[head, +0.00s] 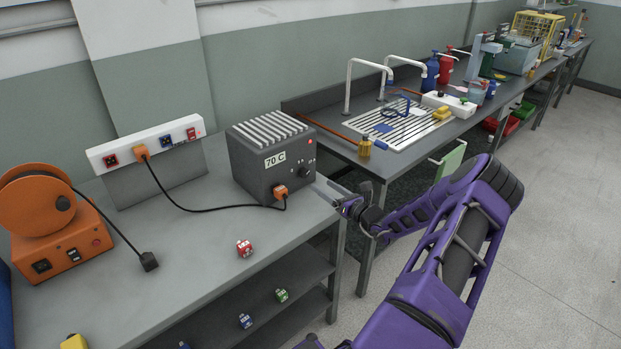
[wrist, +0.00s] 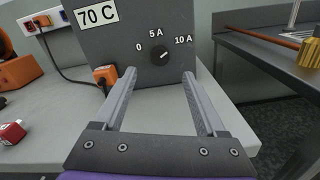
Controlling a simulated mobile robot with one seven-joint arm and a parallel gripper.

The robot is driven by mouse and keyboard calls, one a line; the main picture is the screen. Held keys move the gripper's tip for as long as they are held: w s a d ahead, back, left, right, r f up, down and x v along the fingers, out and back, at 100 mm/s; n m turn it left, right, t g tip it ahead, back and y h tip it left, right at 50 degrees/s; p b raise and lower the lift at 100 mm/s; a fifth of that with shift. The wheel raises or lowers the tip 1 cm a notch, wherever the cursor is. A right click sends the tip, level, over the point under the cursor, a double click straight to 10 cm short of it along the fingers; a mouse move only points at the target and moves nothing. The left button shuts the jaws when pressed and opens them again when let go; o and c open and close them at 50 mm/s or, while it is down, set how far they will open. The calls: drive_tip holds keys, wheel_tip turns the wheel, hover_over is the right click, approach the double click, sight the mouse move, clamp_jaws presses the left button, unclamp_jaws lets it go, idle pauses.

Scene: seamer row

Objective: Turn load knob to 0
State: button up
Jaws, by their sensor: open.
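The load knob (wrist: 159,52) is a small black round knob on the front of a dark grey box (wrist: 112,48) labelled 70 C. The marks 0, 5 A and 10 A are printed around it. Its small white pointer line appears to lean right, toward 10 A. In the head view the knob (head: 305,172) is on the box's right-hand face. My gripper (wrist: 158,76) is open and empty, its two fingers pointing at the panel just below the knob, one to each side. In the head view my gripper (head: 322,189) is close to that face; contact cannot be told.
An orange plug (wrist: 105,75) with a black cable sits in the box, left of my left finger. The grey bench (head: 190,245) holds an orange reel unit (head: 68,245) and a red block (head: 244,248). A second bench with a drainer (head: 400,127) stands to the right.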

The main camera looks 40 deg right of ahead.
sight(306, 175)
drive_tip(key=w, duration=0.7)
drive_tip(key=shift+w+a, duration=0.15)
drive_tip(key=shift+a, duration=0.15)
clamp_jaws()
